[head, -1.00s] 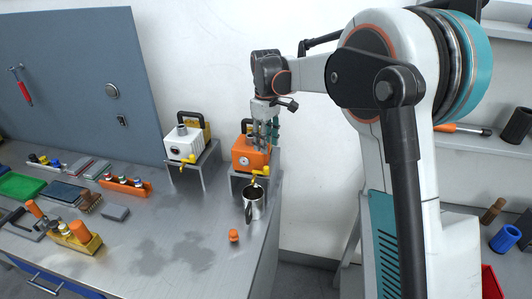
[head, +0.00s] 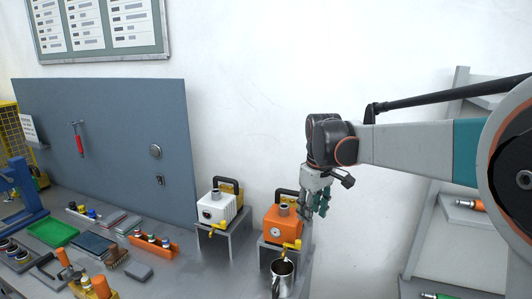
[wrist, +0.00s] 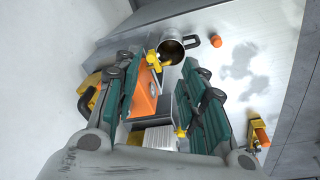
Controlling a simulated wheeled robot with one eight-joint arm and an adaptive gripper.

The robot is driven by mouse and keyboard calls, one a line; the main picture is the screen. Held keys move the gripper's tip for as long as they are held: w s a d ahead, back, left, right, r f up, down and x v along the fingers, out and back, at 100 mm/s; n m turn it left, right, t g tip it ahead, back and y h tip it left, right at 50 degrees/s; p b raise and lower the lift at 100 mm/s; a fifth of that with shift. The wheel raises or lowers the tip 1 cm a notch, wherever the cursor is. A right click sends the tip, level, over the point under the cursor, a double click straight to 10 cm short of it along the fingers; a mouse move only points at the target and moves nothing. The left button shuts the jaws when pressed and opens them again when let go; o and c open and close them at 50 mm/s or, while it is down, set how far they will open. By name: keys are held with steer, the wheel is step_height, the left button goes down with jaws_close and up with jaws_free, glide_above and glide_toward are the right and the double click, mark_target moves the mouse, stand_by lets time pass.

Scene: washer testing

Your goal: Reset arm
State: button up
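My gripper (head: 318,208) points down just right of the orange pump unit (head: 281,225) in the head view. In the wrist view my gripper (wrist: 169,72) has its two green fingers spread apart, with nothing held between them. The orange unit (wrist: 142,97) shows below, partly hidden by the left finger. My arm reaches in from the right side of the head view.
A metal mug (head: 283,280) stands under the orange unit's yellow tap. A white pump unit (head: 217,208) stands on a stand (head: 225,243) to the left. The bench (head: 190,265) holds trays and tools. Wall space above my gripper is clear.

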steer(key=s+d+m+t+b, duration=0.2)
steer(key=s, duration=0.6)
steer(key=s+d+m+t+b, duration=0.1)
steer(key=s+d+m, duration=0.1)
steer(key=s, duration=0.6)
steer(key=s+d+f+m+t+b, duration=0.2)
steer(key=s+f+m+b, duration=0.1)
steer(key=s+f, duration=0.6)
steer(key=s, duration=0.4)
steer(key=shift+f+t, duration=0.2)
steer(key=shift+t, duration=0.2)
